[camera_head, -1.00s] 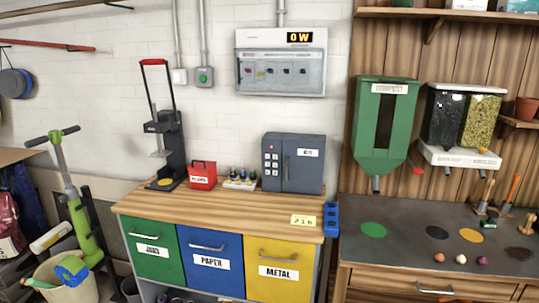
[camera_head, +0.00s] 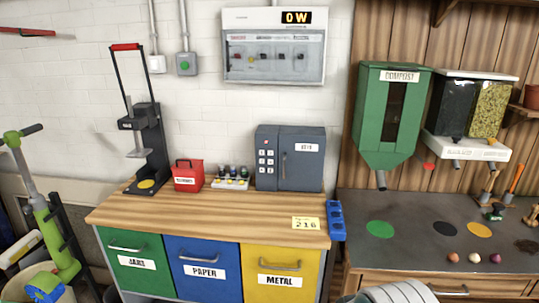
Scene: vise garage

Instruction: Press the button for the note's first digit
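A yellow note (camera_head: 306,223) lies at the front right of the wooden worktop. Its large number appears to read 216, with small text above it. A dark grey box (camera_head: 290,158) stands at the worktop's back right, upright and shut, with a handle and a white label. Its keypad (camera_head: 266,160) has two columns of small pale buttons on the left of its front. The digits on them are too small to read. My gripper is not clearly in view, and nothing touches the keypad.
A red box (camera_head: 187,176), a rack of small bottles (camera_head: 231,179) and a tall black press (camera_head: 147,145) stand left of the grey box. A blue holder (camera_head: 336,219) hangs at the worktop's right edge. A pale ribbed object (camera_head: 393,293) shows at the bottom edge.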

